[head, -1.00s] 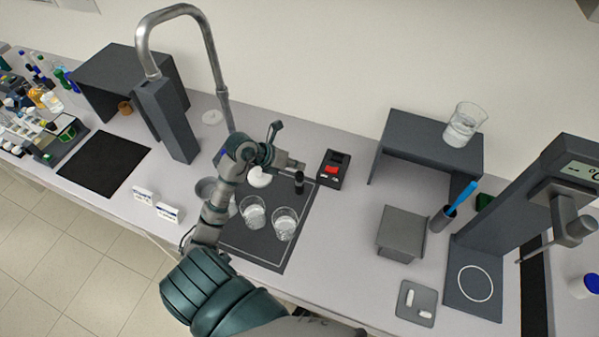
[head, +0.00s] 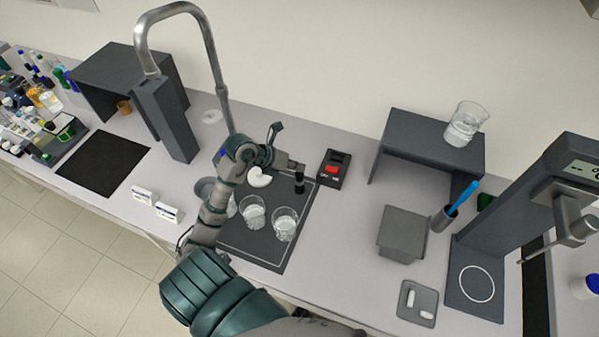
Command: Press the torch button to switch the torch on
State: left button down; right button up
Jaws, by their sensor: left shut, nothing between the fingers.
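My left gripper (head: 298,168) is shut and empty, reaching in from the left over the back of the dark mat. A small black upright cylinder (head: 299,184), which looks like the torch, stands just below its fingertips. I cannot tell whether the fingertips touch its top, and no button or light can be made out on it. A black box with a red switch (head: 333,169) sits just right of the fingertips, apart from them. My right gripper is not in view.
Two glass beakers (head: 253,212) (head: 285,223) stand on the dark mat (head: 262,250), with a white curved piece (head: 259,177) behind them. A grey block (head: 402,233) and a dark shelf (head: 425,143) are to the right. The counter between box and block is clear.

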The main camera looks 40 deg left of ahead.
aim_at(298, 173)
pick_arm(q)
jog(key=shift+f+b, duration=0.35)
jog(key=shift+f, duration=0.05)
dwell(0.5)
jog(key=shift+r+p, duration=0.65)
jog(key=shift+r, duration=0.25)
notch_tip(298, 173, up, 6)
jog(key=p, duration=0.4)
dwell(0.5)
